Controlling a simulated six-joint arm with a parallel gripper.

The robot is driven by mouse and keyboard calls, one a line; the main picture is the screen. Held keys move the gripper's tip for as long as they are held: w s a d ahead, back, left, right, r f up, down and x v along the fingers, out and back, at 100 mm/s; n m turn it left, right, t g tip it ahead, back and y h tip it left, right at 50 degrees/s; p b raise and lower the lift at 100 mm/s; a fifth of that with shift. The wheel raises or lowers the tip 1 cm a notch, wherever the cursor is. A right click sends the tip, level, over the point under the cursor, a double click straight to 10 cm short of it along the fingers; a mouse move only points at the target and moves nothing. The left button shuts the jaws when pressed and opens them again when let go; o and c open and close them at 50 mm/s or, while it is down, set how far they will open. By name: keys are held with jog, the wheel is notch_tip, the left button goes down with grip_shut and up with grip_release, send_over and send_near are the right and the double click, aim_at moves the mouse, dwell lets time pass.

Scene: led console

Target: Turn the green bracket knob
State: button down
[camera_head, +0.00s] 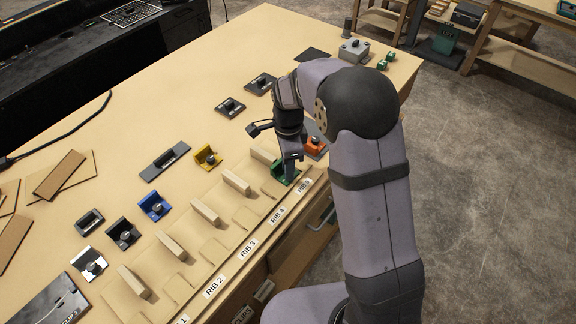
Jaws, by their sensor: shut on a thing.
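The green bracket (279,172) sits on the bench near its front edge, just above the RIB 5 label. My gripper (291,173) points down over the green bracket and is shut on its knob. The knob itself is hidden behind my gripper's fingers. My arm reaches in from the lower right and covers part of the bench behind it.
An orange bracket (315,145) stands close to the right of my gripper. Wooden ribs, such as one rib (236,182), stand in a row to the left. Yellow (207,158) and blue (155,206) brackets lie farther left.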

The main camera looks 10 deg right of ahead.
jog(key=shift+w+r+m, duration=0.3)
jog(key=shift+m, duration=0.3)
dwell(0.3)
jog(key=c, duration=1.8)
grip_release()
jog(key=shift+c, duration=0.2)
jog(key=shift+s, duration=0.2)
jog(key=shift+f, duration=0.15)
notch_tip(320, 180, up, 8)
jog(key=b, duration=0.2)
jog(key=shift+f, duration=0.25)
